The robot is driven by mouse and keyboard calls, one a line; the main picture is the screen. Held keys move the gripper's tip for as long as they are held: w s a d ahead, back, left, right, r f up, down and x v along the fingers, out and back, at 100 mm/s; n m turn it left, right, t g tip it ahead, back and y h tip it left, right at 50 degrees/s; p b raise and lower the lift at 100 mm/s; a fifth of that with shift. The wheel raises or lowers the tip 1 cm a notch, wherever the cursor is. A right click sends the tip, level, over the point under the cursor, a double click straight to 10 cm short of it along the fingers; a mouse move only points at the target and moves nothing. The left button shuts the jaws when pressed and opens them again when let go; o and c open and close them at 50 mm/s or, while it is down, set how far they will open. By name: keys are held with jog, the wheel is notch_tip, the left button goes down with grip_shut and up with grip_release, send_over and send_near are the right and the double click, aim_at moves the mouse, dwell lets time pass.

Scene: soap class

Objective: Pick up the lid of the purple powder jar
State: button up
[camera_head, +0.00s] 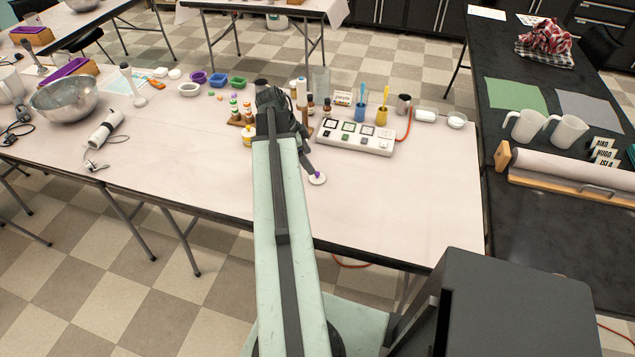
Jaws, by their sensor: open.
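A small purple piece (317,174) shows on a round white disc (317,181) near the front of the white table. It looks like a knob on a white lid, but the jar under it is not clearly visible. My gripper (311,168) reaches down from the dark end of my arm, its tip right beside the purple piece. It is open. I cannot tell whether a finger touches the piece. A purple container (198,77) stands farther back on the left. I cannot tell whether it is a powder jar. My arm hides part of the table.
Small bottles (235,107) and a yellow jar (247,136) stand left of my arm. A white panel box (356,137), with blue (361,111) and yellow (381,115) cups behind it, is to the right. The table's front right is clear.

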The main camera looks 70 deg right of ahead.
aim_at(315, 178)
jog(key=b+x, duration=0.7)
jog(key=x, duration=0.1)
jog(key=shift+w+a+f+b, duration=0.2)
jog(key=shift+w+a+b, duration=0.05)
jog(key=shift+a+b, duration=0.15)
jog(key=shift+r, duration=0.2)
jog(key=c, duration=1.4)
notch_tip(315, 178, up, 10)
jog(key=p, duration=1)
